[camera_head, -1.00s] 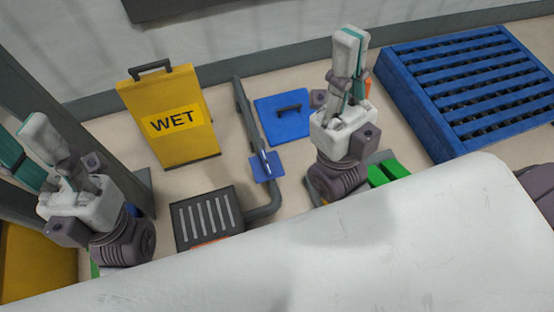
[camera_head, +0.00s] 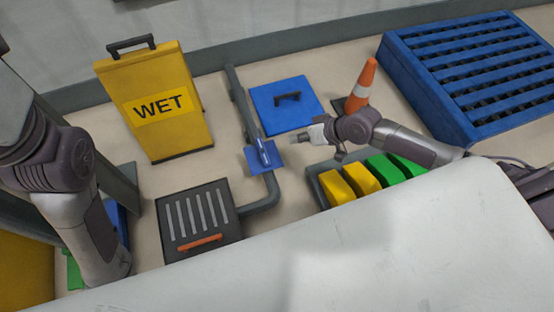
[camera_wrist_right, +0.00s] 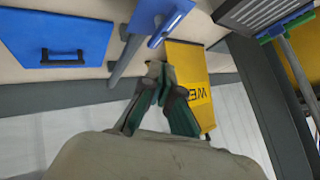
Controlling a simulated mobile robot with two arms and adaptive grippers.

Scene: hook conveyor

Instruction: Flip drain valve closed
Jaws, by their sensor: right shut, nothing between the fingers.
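The drain valve (camera_head: 264,155) is a blue plate with a slim blue lever on the grey floor pipe (camera_head: 241,105). The lever looks roughly in line with the pipe. The valve also shows at the top of the right wrist view (camera_wrist_right: 152,20). My right gripper (camera_head: 296,146) points left just right of the valve, apparently apart from it. In the right wrist view its fingers (camera_wrist_right: 157,72) meet at the tips, empty, below the valve in the picture. My left arm is at the left edge; its gripper is out of view.
A drain grate (camera_head: 195,212) with an orange handle lies at the pipe's lower end. A yellow WET sign (camera_head: 158,105) stands left. A blue floor hatch (camera_head: 286,112) lies behind the valve. A cone (camera_head: 362,85), a tray of yellow and green blocks (camera_head: 362,180) and a blue slatted platform (camera_head: 465,65) are right.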

